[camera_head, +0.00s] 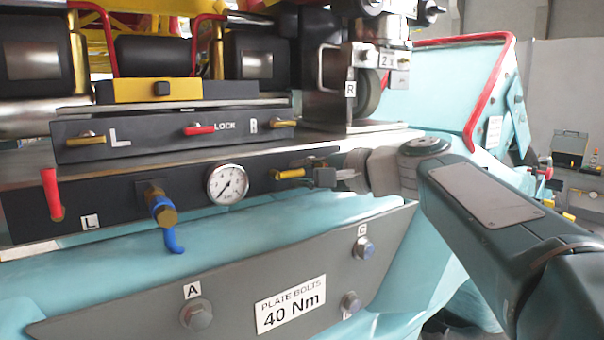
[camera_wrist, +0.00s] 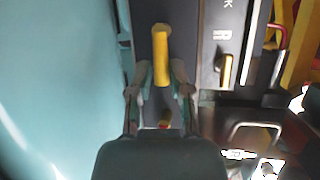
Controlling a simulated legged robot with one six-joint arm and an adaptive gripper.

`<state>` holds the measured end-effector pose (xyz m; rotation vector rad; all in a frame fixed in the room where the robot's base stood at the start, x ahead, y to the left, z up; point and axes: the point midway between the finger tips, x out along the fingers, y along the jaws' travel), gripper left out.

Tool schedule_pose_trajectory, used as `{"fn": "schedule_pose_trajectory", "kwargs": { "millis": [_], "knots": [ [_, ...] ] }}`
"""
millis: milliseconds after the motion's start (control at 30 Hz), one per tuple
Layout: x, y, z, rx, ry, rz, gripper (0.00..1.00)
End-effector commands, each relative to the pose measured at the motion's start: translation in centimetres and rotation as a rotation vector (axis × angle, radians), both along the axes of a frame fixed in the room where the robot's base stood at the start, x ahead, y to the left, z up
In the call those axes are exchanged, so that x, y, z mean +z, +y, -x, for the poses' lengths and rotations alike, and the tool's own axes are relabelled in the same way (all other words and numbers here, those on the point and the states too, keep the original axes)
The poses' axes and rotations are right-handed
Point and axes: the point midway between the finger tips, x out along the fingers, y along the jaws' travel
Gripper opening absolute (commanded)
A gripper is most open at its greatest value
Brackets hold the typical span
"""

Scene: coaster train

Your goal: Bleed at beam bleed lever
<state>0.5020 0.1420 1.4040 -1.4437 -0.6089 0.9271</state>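A lever with a yellow handle (camera_head: 288,174) sits on the dark front face of the beam (camera_head: 120,190), right of a round pressure gauge (camera_head: 227,184). No readable label names it as the bleed lever. My gripper (camera_head: 328,178) is at the right of this lever, close to the beam face. In the wrist view the yellow handle (camera_wrist: 161,55) points toward my gripper (camera_wrist: 160,78). Its near end lies between the two fingers, which stand apart with a gap on each side. Contact cannot be made out. A small orange-yellow piece (camera_wrist: 165,120) shows lower between the fingers.
Below is a bolted plate (camera_head: 225,275) reading 40 Nm. A teal cover with red edging (camera_head: 465,85) rises at right.

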Motion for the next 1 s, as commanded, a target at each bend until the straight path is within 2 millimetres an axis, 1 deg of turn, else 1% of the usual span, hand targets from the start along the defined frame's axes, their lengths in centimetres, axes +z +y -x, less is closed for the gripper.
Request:
{"fn": "schedule_pose_trajectory", "kwargs": {
  "millis": [367, 533, 767, 1000],
  "knots": [
    [-0.1, 0.2, 0.0, 0.002, -0.007, 0.015, 0.0],
    [0.1, 0.2, 0.0, 0.003, -0.038, 0.062, 0.0],
    [0.6, 0.4, 0.1, 0.006, -0.129, 0.197, 0.0],
    [1.4, 0.7, 0.3, 0.008, -0.254, 0.382, 0.0]
  ]
}}
